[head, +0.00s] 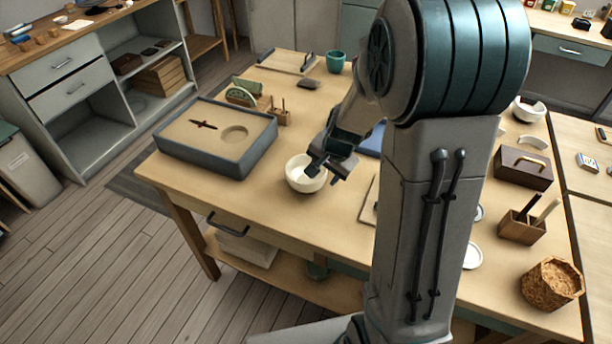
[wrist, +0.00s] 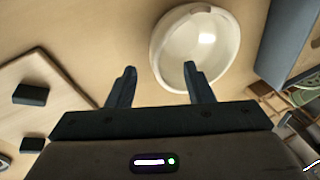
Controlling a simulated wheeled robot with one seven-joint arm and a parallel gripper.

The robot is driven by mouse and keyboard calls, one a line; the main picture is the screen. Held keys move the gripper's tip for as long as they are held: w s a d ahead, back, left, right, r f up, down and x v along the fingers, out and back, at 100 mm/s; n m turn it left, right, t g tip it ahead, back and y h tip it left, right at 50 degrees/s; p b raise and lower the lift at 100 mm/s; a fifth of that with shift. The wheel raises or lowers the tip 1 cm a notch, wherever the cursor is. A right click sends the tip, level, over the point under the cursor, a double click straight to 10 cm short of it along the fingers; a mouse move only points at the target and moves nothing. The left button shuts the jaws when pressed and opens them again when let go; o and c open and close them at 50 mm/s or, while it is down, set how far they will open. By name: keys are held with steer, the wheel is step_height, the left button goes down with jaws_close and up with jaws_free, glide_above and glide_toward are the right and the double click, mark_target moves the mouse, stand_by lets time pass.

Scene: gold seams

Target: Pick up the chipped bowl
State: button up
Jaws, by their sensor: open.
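A white bowl (head: 302,176) stands upright on the wooden table near its front edge. My gripper (head: 323,175) is open above the bowl's right side. In the wrist view the bowl (wrist: 188,45) lies beyond the fingertips, and my gripper (wrist: 158,70) has one finger over the near rim and the other to the left of the bowl. I cannot tell whether the finger touches the rim.
A grey box (head: 225,160) with a sand-coloured top stands left of the bowl. A teal cup (head: 335,61) is at the back. The table in front of the bowl is clear.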

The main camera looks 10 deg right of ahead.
mark_target(322, 177)
steer(key=x, duration=0.4)
steer(key=shift+a+f, duration=0.1)
steer(key=shift+f, duration=0.1)
steer(key=c, duration=1)
